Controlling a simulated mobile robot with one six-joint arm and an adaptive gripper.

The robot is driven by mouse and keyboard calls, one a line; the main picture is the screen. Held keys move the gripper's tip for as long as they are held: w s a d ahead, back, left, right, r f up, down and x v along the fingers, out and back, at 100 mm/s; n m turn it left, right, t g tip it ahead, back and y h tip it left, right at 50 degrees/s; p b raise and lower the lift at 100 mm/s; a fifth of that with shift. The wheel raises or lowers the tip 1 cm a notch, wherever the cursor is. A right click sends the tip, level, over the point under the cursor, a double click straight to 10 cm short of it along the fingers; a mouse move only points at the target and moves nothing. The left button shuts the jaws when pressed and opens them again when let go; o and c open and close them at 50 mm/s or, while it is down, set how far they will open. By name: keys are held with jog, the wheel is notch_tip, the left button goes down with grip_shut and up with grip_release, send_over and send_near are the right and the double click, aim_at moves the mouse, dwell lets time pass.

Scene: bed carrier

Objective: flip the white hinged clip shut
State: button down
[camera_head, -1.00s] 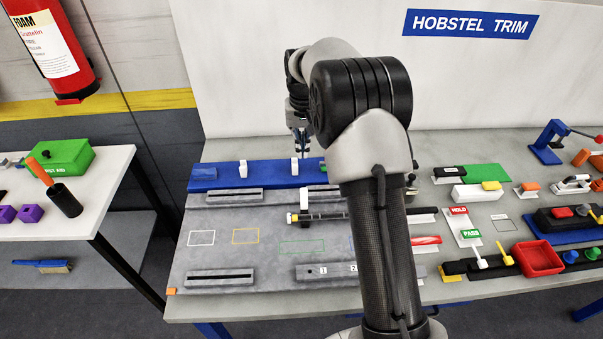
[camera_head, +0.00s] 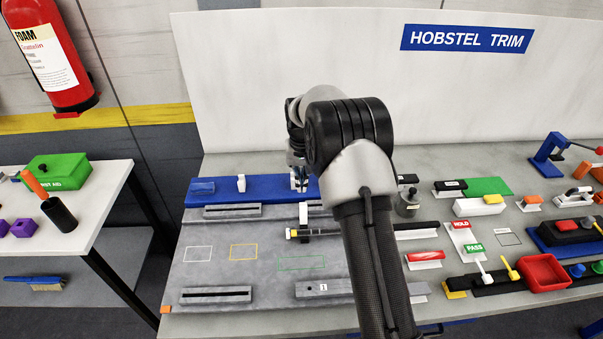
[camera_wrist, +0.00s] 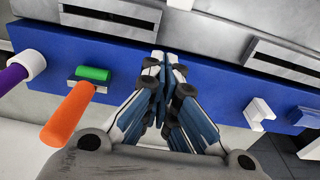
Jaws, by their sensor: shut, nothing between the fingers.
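Two white clips are on the long blue strip (camera_head: 270,188) at the back of the grey board. One small upright white clip (camera_head: 241,183) stands left of my gripper; it also shows in the wrist view (camera_wrist: 260,113), apart from the fingers. The other white clip is at my gripper (camera_head: 299,180), largely hidden by the fingers, with a white edge (camera_wrist: 152,68) showing beside the tips in the wrist view. My gripper is shut and empty, its tips (camera_wrist: 162,75) low over the strip. I cannot tell whether they touch this clip.
In the wrist view, a green piece (camera_wrist: 93,73) and an orange handle (camera_wrist: 70,115) are left of the fingers. Slotted grey blocks (camera_head: 233,211) line the board.

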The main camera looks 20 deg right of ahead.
aim_at(303, 213)
notch_tip(303, 213, down, 2)
jog(key=shift+f, duration=0.1)
jog(key=shift+s+a+r+b, duration=0.2)
jog(key=shift+s+r, duration=0.1)
jog(key=shift+s, duration=0.3)
jog(key=shift+s+a+r+b, duration=0.15)
jog(key=shift+s+r, duration=0.1)
jog(key=shift+s, duration=0.3)
jog(key=shift+s+a+r+b, duration=0.2)
jog(key=shift+s+r, duration=0.1)
jog(key=shift+s, duration=0.3)
jog(key=shift+s+b, duration=0.15)
jog(key=shift+b, duration=0.25)
jog(key=shift+s+r+t, duration=0.15)
jog(key=shift+r+t, duration=0.05)
jog(key=shift+t, duration=0.3)
